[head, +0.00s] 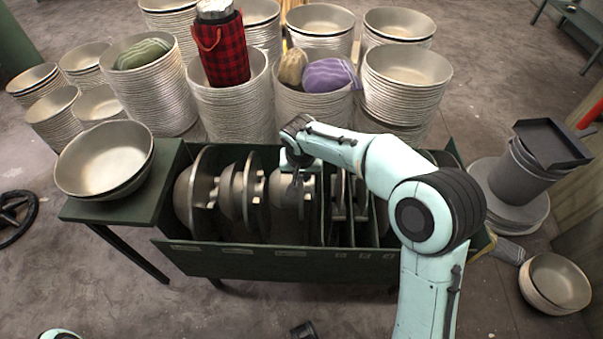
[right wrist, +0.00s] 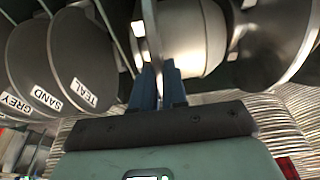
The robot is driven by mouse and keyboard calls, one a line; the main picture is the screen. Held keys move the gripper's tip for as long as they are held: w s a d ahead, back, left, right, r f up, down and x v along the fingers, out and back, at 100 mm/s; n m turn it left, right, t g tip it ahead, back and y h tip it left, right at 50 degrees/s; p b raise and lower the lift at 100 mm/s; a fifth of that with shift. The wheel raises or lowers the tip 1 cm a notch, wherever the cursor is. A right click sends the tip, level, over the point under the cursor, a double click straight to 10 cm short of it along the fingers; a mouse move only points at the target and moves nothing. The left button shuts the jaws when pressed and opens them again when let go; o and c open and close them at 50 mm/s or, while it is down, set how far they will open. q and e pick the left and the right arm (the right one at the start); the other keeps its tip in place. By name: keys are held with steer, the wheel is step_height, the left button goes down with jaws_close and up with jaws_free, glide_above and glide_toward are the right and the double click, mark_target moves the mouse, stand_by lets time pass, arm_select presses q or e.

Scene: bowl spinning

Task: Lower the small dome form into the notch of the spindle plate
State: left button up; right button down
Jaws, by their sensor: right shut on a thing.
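My right gripper (head: 297,180) reaches down into the dark green rack and is shut on the small dome form (head: 286,196), the rightmost of the metal domes. In the right wrist view, the blue fingers (right wrist: 158,88) pinch its thin edge, and its pale rounded body (right wrist: 192,38) shows just beyond and to the right. I cannot tell whether the dome touches the rack floor. I cannot make out the spindle plate or its notch in either view.
Larger domes (head: 200,196) stand left in the rack (head: 235,262). Right of my gripper are upright slotted discs labelled TEAL (right wrist: 84,92), SAND (right wrist: 47,97) and GREY (right wrist: 15,103). Bowl stacks (head: 160,95) crowd behind. A bowl (head: 105,160) sits on the left shelf.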

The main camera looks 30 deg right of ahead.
steer(key=shift+r, duration=0.1)
steer(key=shift+w+p+v, duration=0.15)
steer(key=shift+p+v, duration=0.45)
steer(key=shift+v, duration=0.1)
steer(key=shift+w+p+v, duration=0.15)
steer(key=shift+p+v, duration=0.45)
steer(key=shift+v, duration=0.1)
steer(key=shift+d+r, duration=0.1)
steer(key=shift+d, duration=0.05)
steer(key=shift+w+p+v, duration=0.15)
steer(key=shift+p+v, duration=0.45)
steer(key=shift+v, duration=0.1)
steer(key=shift+w+p+v, duration=0.15)
steer(key=shift+p+v, duration=0.45)
steer(key=shift+v, duration=0.15)
steer(key=w+d+p+v, duration=0.1)
steer(key=p+v, duration=0.4)
steer(key=v, duration=0.2)
steer(key=shift+w+r, duration=0.25)
steer(key=shift+r, duration=0.2)
steer(key=shift+s+d, duration=0.1)
